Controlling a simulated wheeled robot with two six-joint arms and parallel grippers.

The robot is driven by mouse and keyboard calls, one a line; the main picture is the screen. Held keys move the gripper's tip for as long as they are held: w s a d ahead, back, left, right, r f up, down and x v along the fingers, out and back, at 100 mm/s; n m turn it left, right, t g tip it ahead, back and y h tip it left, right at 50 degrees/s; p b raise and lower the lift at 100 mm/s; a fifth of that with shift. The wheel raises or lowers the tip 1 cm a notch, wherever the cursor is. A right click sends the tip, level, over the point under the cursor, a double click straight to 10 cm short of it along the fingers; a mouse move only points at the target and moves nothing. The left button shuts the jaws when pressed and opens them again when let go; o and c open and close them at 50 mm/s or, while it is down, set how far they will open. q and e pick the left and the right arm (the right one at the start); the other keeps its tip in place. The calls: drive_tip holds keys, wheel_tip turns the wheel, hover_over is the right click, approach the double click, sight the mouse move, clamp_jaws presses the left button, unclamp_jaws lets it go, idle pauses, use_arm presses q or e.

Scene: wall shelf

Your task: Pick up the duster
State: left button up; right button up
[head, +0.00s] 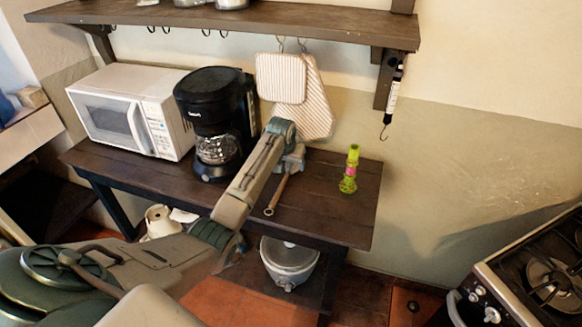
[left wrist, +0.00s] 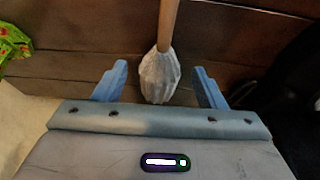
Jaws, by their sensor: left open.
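The duster has a wooden handle (head: 279,192) that lies on the dark wooden table and points toward its front edge. In the left wrist view the duster's pale grey head (left wrist: 160,79) sits between the two blue fingers of my open left gripper (left wrist: 160,70), with a gap on each side. The handle runs from it to the top of that view. My right gripper is in neither view.
A green bottle-like thing with a pink band (head: 349,170) stands on the table (head: 335,215) to the right. A black coffee maker (head: 213,110) and white microwave (head: 130,112) stand to the left. Striped cloths (head: 281,78) hang behind, under a shelf (head: 330,24).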

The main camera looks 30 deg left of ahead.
use_arm(q)
drive_tip(key=shift+w+a+f, duration=0.1)
drive_tip(key=shift+f, duration=0.4)
drive_tip(key=shift+w+f, duration=0.1)
drive_tip(key=shift+f, duration=0.25)
drive_tip(key=shift+w+f, duration=0.1)
drive_tip(key=shift+f, duration=0.3)
drive_tip(key=c, duration=1.1)
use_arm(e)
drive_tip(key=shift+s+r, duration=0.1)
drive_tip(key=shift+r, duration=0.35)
use_arm(q)
drive_tip(key=shift+a, duration=0.1)
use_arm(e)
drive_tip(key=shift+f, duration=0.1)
